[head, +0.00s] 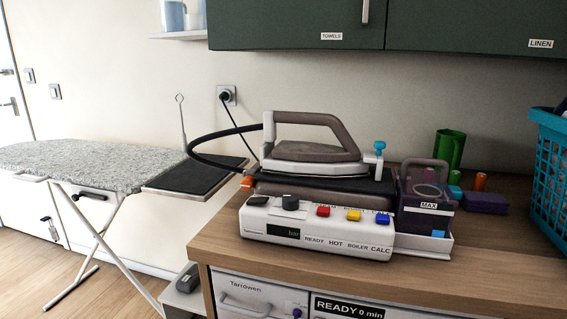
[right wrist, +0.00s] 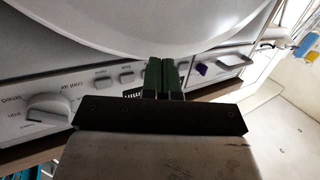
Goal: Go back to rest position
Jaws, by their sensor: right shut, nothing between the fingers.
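My right gripper (right wrist: 161,64) shows in the right wrist view. Its two green fingers are together with nothing between them. They point toward a white appliance front with a control panel (right wrist: 100,85) and a large round pale part (right wrist: 150,20), which is close to the fingertips. I cannot tell whether they touch. Neither gripper shows in the head view, and my left gripper is in no view.
A steam iron (head: 310,140) rests on its white station (head: 330,243) on the wooden counter (head: 500,275). An ironing board (head: 90,165) stands left, with open floor (head: 50,265) below. A blue basket (head: 550,180) stands right. Green cabinets (head: 450,25) hang above.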

